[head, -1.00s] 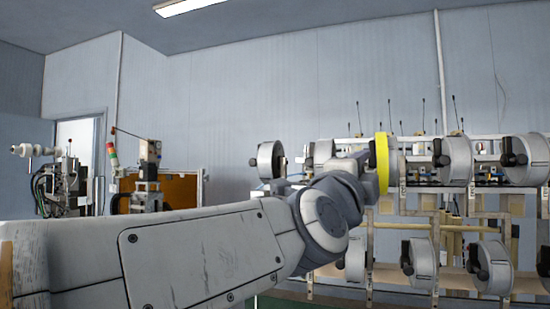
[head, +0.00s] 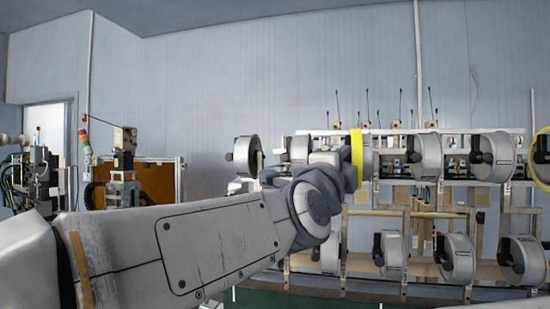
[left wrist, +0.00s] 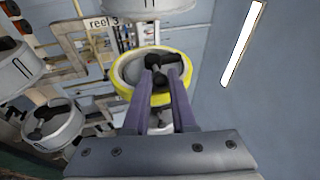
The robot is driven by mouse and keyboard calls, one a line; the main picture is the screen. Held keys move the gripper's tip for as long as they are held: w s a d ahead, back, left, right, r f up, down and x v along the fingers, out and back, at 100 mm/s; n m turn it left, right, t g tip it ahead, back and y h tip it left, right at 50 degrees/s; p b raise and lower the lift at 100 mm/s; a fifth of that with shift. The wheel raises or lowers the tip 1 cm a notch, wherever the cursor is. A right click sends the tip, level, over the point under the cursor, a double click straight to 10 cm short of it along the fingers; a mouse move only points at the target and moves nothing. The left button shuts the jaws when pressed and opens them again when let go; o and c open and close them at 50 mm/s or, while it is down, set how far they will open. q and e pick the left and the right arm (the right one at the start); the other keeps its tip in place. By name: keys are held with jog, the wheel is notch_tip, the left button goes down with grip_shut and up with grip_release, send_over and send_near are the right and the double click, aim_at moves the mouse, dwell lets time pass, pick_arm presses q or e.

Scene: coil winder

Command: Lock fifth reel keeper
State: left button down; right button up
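In the left wrist view, a grey reel with a yellow rim (left wrist: 124,73) faces my left gripper (left wrist: 160,72). A black keeper (left wrist: 158,86) with a short arm sits on its hub. My two purple fingers are apart and reach to either side of the keeper; whether they touch it I cannot tell. In the head view, the yellow-rimmed reel (head: 357,159) is seen nearly edge-on at the end of my left arm, and my wrist hides the fingertips. My right gripper is not in view.
Grey reels with black keepers stand in an upper row (head: 495,157) and a lower row (head: 455,259) on a rack (head: 410,212). Another yellow rim (head: 534,150) shows at the right edge. Machines stand at the left.

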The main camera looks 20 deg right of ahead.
pick_arm(q)
jog(key=shift+s, duration=0.1)
jog(key=shift+s+a, duration=0.6)
jog(key=shift+s, duration=0.1)
jog(key=shift+s+a, duration=0.1)
jog(key=shift+s, duration=0.05)
dwell(0.4)
jog(key=c, duration=0.9)
grip_release()
jog(key=r+v, duration=0.1)
jog(key=v, duration=0.6)
jog(key=shift+a+r+p, duration=0.3)
jog(key=shift+r+p, duration=0.05)
jog(key=shift+p, duration=0.05)
